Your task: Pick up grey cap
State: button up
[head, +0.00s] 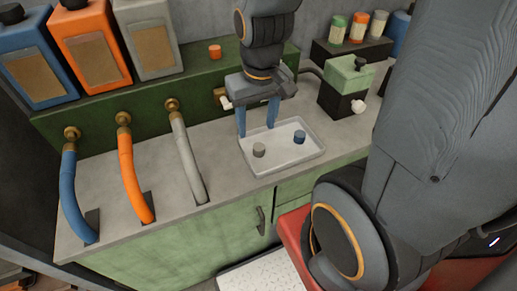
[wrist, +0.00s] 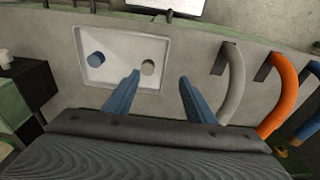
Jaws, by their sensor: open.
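The grey cap (head: 259,149) sits in the left part of a white tray (head: 283,165) on the counter. A blue cap (head: 299,137) sits in the same tray, to its right. My gripper (head: 257,132) is open and empty, with its blue fingers pointing down above the tray's left and back side. In the wrist view my gripper (wrist: 158,75) shows both fingers spread. There the grey cap (wrist: 148,67) lies just beyond the left fingertip, and the blue cap (wrist: 96,59) is farther left. The fingers appear apart from both caps.
Grey (head: 187,160), orange (head: 132,175) and blue (head: 72,195) hoses hang left of the tray. Blue, orange and grey containers stand on the green ledge (head: 95,115) behind, with an orange cap (head: 215,51). A green and black device (head: 346,85) stands right of the tray.

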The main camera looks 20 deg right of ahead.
aim_at(258, 148)
jog(key=k, duration=1)
jog(key=z, duration=1.45)
jog(key=i, duration=0.95)
jog(key=u, duration=1.5)
